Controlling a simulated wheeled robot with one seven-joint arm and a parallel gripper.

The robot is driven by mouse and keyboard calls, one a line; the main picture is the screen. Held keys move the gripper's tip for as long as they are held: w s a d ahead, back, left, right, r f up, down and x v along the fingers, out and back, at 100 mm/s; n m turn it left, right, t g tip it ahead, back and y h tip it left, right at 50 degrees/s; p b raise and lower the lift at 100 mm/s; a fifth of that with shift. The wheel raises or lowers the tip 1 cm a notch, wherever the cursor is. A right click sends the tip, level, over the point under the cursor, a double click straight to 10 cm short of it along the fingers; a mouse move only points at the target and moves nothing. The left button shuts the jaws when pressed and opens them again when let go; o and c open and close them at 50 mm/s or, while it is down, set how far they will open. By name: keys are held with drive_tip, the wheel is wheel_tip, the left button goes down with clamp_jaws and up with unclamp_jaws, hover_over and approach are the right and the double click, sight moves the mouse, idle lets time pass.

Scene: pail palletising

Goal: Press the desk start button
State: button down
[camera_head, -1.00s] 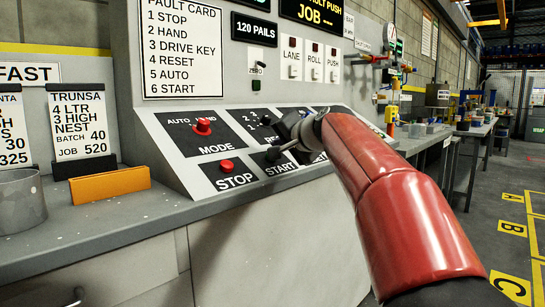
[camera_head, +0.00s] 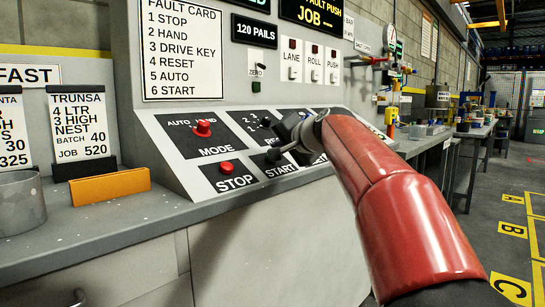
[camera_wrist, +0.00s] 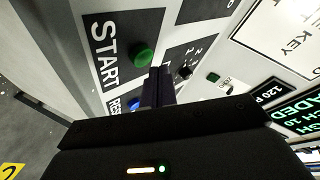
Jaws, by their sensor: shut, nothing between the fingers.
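The START plate (camera_head: 281,169) is on the sloped desk panel, right of the STOP plate. In the wrist view the green start button (camera_wrist: 143,55) stands above the START lettering, uncovered. My gripper (camera_head: 284,151) is over the START area in the head view, with my red arm reaching in from the lower right. In the wrist view my gripper's fingers (camera_wrist: 159,72) are together and empty, with their tips just beside the green button. I see no clear contact with it. In the head view my gripper partly hides the button area.
The red STOP button (camera_head: 227,166) is left of START, and the red MODE knob (camera_head: 203,127) is above it. A blue button (camera_wrist: 134,104) on the reset plate is close to my fingers. An orange block (camera_head: 110,186) and grey cup (camera_head: 20,201) stand on the desk at left.

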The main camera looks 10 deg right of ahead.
drive_tip(key=shift+f, duration=0.1)
idle(0.7)
drive_tip(key=shift+w+a+f, duration=0.1)
drive_tip(key=shift+w+f, duration=0.05)
drive_tip(key=shift+f, duration=0.15)
drive_tip(key=shift+w+a+f+b, duration=0.15)
drive_tip(key=shift+w+f+b, duration=0.05)
drive_tip(key=shift+f+b, duration=0.25)
idle(0.7)
drive_tip(key=shift+r, duration=0.1)
drive_tip(key=shift+s+d+r+p, duration=0.2)
drive_tip(key=shift+s+r+p, duration=0.2)
drive_tip(key=shift+r, duration=0.3)
drive_tip(key=r+p, duration=0.1)
drive_tip(key=s+d+r+p, duration=0.1)
drive_tip(key=r, duration=0.1)
drive_tip(key=s+r+p, duration=0.1)
drive_tip(key=shift+d+r, duration=0.2)
drive_tip(key=shift+d, duration=0.05)
idle(0.7)
